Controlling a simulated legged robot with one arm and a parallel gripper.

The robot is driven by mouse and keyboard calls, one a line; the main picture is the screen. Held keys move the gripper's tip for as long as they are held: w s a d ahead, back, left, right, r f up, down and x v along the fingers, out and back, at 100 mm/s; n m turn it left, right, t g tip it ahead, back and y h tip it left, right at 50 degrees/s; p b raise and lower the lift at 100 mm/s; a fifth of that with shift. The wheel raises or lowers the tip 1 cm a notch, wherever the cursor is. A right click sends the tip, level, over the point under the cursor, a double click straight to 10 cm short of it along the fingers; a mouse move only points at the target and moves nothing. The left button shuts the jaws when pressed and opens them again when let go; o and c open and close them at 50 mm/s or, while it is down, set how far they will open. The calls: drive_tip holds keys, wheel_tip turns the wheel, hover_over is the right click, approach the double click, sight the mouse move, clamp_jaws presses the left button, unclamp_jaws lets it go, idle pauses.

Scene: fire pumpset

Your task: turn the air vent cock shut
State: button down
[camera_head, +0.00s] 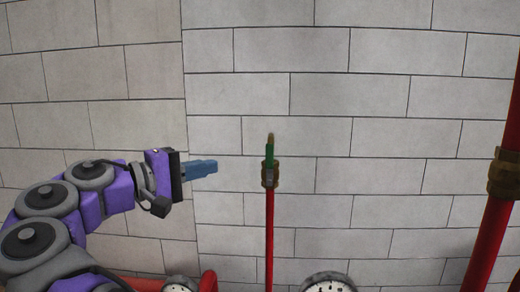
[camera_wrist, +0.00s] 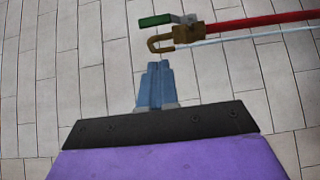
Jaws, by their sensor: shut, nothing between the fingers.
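The air vent cock is a small brass valve with a green lever handle, on top of a thin upright red pipe (camera_head: 269,235). In the head view the green handle (camera_head: 269,155) points up, in line with the pipe, above the brass body (camera_head: 269,176). In the wrist view the green handle (camera_wrist: 154,20) lies beside the brass body (camera_wrist: 188,33), which has a hooked brass outlet (camera_wrist: 156,43). My gripper (camera_head: 215,167) has blue fingers, shut and empty, left of the cock with a gap between. In the wrist view the fingertips (camera_wrist: 158,64) are just below the hooked outlet.
A pale block wall (camera_head: 400,140) stands behind. A thick red pipe with a brass fitting (camera_head: 504,174) rises at the right. A round gauge (camera_head: 328,283) and a smaller one (camera_head: 180,285) show at the bottom edge. The space around the cock is clear.

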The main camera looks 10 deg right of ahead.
drive_tip(key=a, duration=0.2)
drive_tip(key=b, duration=0.2)
approach(270, 165)
drive_tip(key=w+d+r, duration=0.2)
drive_tip(key=w+d, duration=0.2)
drive_tip(key=shift+w+f+t, duration=0.1)
drive_tip(key=shift+t, duration=0.2)
drive_tip(key=shift+a, duration=0.15)
